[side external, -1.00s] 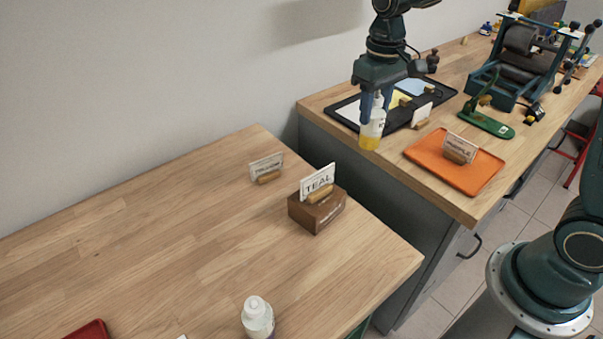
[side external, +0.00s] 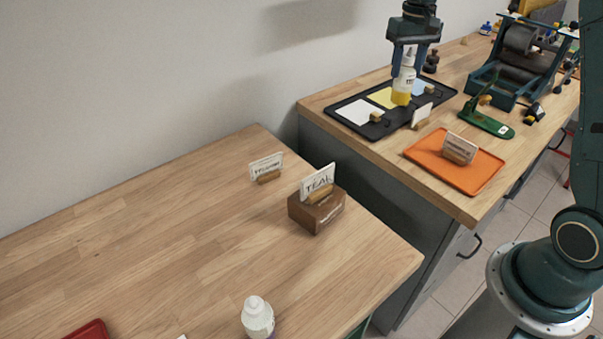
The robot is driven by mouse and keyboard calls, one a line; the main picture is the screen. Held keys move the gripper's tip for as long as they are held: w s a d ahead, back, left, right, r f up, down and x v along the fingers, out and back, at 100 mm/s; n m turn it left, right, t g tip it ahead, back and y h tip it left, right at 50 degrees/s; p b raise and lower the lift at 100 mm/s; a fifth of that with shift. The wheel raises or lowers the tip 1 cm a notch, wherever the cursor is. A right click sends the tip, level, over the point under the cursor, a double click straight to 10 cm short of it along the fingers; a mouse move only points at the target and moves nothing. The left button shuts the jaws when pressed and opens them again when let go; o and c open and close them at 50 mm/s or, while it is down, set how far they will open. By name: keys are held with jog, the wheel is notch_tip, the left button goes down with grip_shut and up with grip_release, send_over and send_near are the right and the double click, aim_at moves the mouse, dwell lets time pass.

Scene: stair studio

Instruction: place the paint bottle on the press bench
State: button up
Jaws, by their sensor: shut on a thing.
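My gripper (side external: 409,60) is shut on the paint bottle (side external: 403,88), a white-capped bottle with yellow paint low in it. It holds the bottle upright over the black tray on the far bench; I cannot tell whether the bottle's base touches the tray. The press bench (side external: 455,201) is the wooden bench at the right, with a green and black roller press (side external: 518,62) at its back. The black tray (side external: 336,107) holds a white, a yellow and a blue sheet. The bottle partly covers the yellow and blue sheets.
An orange tray (side external: 482,182) with a label card lies at the bench's front, beside a green tool (side external: 488,124). The near table (side external: 170,225) carries a brown block with a TEAL card (side external: 318,183), another card (side external: 266,168) and a white bottle (side external: 257,316). A gap separates the benches.

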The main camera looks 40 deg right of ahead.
aim_at(408, 83)
jog(key=shift+d+f+m, duration=0.25)
jog(key=shift+d+m, duration=0.05)
jog(key=shift+d, duration=0.8)
notch_tip(408, 83, down, 3)
jog(key=shift+a+f, duration=0.1)
jog(key=shift+f, duration=0.65)
jog(key=shift+f, duration=0.15)
notch_tip(408, 83, down, 6)
jog(key=shift+f, duration=0.25)
jog(key=shift+f, duration=0.6)
jog(key=o, duration=1.2)
jog(key=shift+r, duration=0.1)
